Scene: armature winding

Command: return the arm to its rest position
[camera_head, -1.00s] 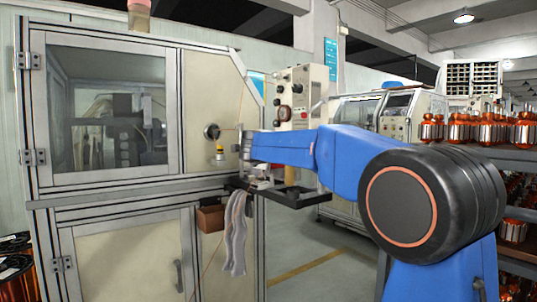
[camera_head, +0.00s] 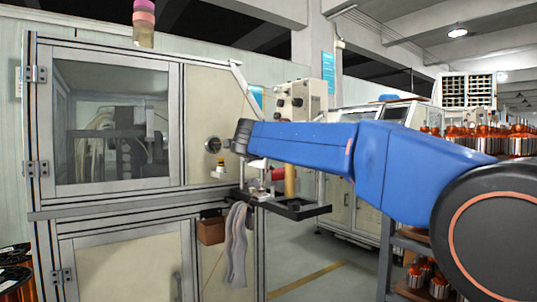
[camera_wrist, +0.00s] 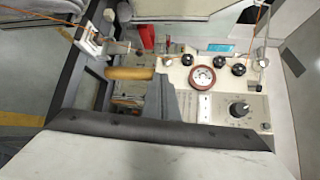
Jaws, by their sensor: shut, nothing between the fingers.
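My blue arm (camera_head: 315,147) reaches in from the right in the head view, with its dark wrist end in front of the winding machine (camera_head: 210,92). My gripper (camera_head: 228,145) is small and partly hidden there, close to the machine's round spindle opening (camera_head: 212,145). In the wrist view, the grey fingers (camera_wrist: 161,90) appear shut and empty, above the control panel (camera_wrist: 222,95). The pictures do not show clearly whether the fingers touch anything.
A black tray (camera_head: 300,210) with a wooden-handled tool (camera_head: 290,181) sits below my forearm; the handle also shows in the wrist view (camera_wrist: 130,73). A grey cloth (camera_head: 236,245) hangs beside a brown box (camera_head: 211,230). Shelves of copper armatures (camera_head: 480,143) stand at right.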

